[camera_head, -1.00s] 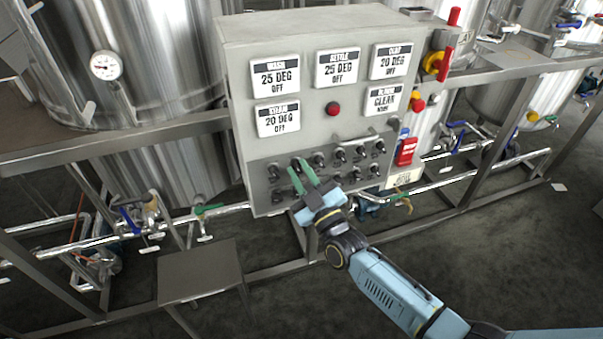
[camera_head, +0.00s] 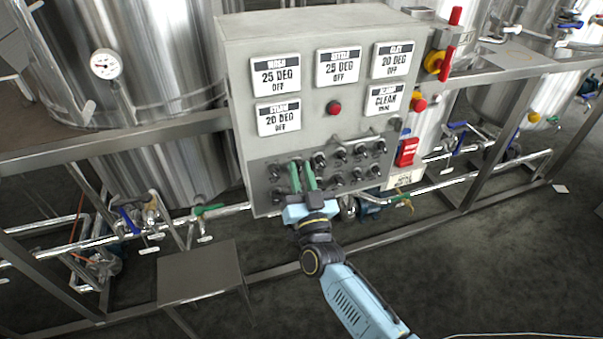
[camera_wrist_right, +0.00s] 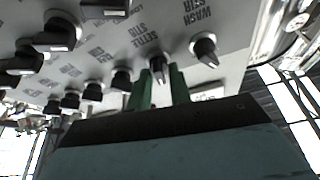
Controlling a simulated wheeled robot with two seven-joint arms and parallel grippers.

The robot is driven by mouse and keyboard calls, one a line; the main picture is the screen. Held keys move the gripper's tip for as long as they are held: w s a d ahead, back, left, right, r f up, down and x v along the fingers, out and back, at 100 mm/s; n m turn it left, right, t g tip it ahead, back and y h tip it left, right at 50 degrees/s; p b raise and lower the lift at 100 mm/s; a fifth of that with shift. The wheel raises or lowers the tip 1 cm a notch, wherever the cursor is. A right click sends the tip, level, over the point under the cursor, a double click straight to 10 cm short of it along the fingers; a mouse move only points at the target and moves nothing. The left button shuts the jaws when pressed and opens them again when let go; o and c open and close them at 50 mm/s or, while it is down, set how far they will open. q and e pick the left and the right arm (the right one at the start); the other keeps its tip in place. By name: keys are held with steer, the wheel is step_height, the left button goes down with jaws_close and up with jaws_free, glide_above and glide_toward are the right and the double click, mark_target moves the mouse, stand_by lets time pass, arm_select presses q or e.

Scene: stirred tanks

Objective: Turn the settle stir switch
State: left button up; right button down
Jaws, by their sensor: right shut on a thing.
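The grey control box (camera_head: 325,120) stands in the middle of the head view, with rows of black switches on its lower panel. My right gripper (camera_head: 301,168) reaches up to the left part of this panel with its two green fingers. In the right wrist view, the right gripper (camera_wrist_right: 163,80) has its fingers on either side of the black settle stir switch (camera_wrist_right: 158,67), shut on it. The label by it reads SETTLE STIR. The wash stir switch (camera_wrist_right: 205,50) is just to the right there. My left gripper is not in view.
Display plates, including one reading 25 DEG OFF (camera_head: 337,67), sit above the switches beside a red button (camera_head: 334,108). A metal step (camera_head: 200,272) stands at lower left.

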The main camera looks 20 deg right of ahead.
steer(key=shift+a+m+g+h, duration=0.15)
steer(key=shift+m+h, duration=0.4)
steer(key=shift+m, duration=0.65)
steer(key=shift+d+m+g+h, duration=0.1)
steer(key=shift+m+g+h, duration=0.15)
steer(key=shift+m+h, duration=0.65)
steer(key=shift+f+m, duration=0.1)
steer(key=shift+m, duration=0.5)
steer(key=c, duration=1.5)
jaws_free()
steer(key=shift+s, duration=0.1)
steer(key=v, duration=1.3)
steer(key=shift+s, duration=0.15)
